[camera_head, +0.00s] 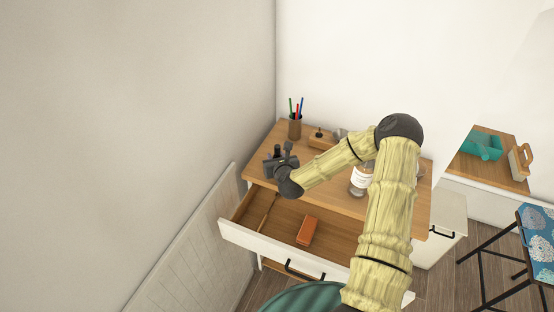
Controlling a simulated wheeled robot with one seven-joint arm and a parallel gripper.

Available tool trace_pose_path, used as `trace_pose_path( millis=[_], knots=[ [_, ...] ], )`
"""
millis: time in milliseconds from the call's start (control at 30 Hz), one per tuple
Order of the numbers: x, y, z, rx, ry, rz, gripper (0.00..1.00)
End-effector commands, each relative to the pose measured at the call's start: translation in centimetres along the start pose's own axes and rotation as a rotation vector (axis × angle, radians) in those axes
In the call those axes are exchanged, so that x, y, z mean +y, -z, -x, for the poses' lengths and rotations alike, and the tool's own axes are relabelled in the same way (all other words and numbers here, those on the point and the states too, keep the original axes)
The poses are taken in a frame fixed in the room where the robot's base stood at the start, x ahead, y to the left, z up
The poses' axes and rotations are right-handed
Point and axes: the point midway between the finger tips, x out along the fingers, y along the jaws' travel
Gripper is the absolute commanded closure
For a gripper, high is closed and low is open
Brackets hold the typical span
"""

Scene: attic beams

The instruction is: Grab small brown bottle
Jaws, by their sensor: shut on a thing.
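My gripper (278,157) is over the left part of the wooden desktop, on the near side of the pencil cup. It is shut on a small dark bottle (277,150), whose upper part shows between the fingers. Its brown colour is hard to make out at this size. The bottle's lower part is hidden by the gripper, so I cannot tell whether it touches the desktop.
The desk (345,204) has an open drawer (262,239) with an orange-brown object (307,230) inside. A pencil cup (295,128) stands behind my gripper. A larger labelled bottle (360,182) is partly behind my arm. A wall is close on the left.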

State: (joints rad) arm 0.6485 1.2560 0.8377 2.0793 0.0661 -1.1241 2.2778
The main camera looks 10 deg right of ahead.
Motion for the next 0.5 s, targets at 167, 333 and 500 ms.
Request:
trace_pose_path(
  millis=[167, 333, 500],
  knots=[
    [0.0, -0.2, 0.1, -0.001, 0.0, 0.0, 0.95],
    [-0.1, -1.8, 0.7, -0.003, 0.001, 0.0, 0.95],
    [-0.1, -4.6, 1.9, -0.005, 0.001, 0.002, 0.95]
  ],
)
